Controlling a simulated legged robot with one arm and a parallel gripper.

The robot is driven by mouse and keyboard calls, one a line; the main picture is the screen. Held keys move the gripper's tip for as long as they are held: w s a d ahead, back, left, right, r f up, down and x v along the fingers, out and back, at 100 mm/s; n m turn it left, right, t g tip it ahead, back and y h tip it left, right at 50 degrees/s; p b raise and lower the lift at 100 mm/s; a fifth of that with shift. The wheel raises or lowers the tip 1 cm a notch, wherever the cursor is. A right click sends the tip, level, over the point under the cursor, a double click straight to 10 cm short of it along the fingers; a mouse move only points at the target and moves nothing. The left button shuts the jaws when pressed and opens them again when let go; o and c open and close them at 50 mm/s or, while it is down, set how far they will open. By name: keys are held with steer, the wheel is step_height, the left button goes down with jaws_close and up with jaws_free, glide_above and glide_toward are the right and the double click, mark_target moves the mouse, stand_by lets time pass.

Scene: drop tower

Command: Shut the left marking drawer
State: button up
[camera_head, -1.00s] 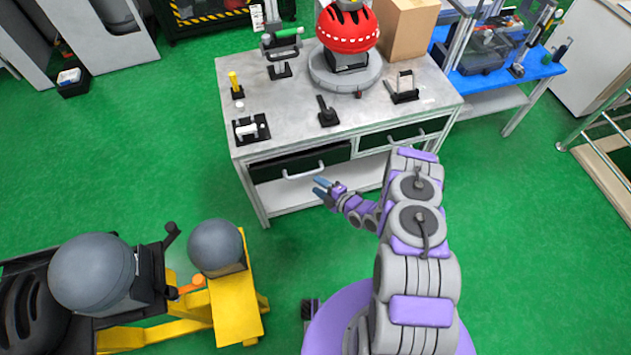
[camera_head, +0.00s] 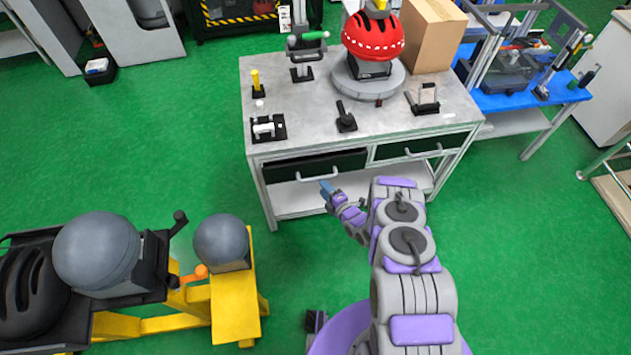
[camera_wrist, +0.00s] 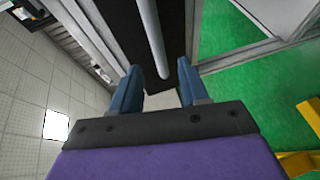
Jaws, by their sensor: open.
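The left marking drawer (camera_head: 290,168) has a black front and a pale bar handle (camera_head: 318,172). It is under the left part of the grey workbench top, and whether it stands slightly out is hard to tell in the head view. My gripper (camera_head: 328,189) is just in front of and below that handle, near its right end. In the wrist view the two blue fingers of my gripper (camera_wrist: 160,88) are apart with nothing between them. The handle bar (camera_wrist: 153,40) and dark drawer front (camera_wrist: 125,25) lie just beyond the fingertips.
The right drawer (camera_head: 420,147) looks flush with the bench. On the bench top (camera_head: 300,110) are a red helmet (camera_head: 373,36) on a round base, a cardboard box (camera_head: 430,35) and several small tools. A yellow stand (camera_head: 235,305) with grey domes is at the lower left. Green floor is clear between.

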mark_target(316, 178)
steer(key=b+x, duration=0.1)
steer(key=x, duration=0.6)
steer(key=shift+d+b, duration=0.15)
steer(key=shift+b, duration=0.15)
steer(key=shift+w, duration=0.1)
steer(key=shift+a, duration=0.25)
steer(key=c, duration=0.3)
steer(key=shift+d, duration=0.1)
jaws_close()
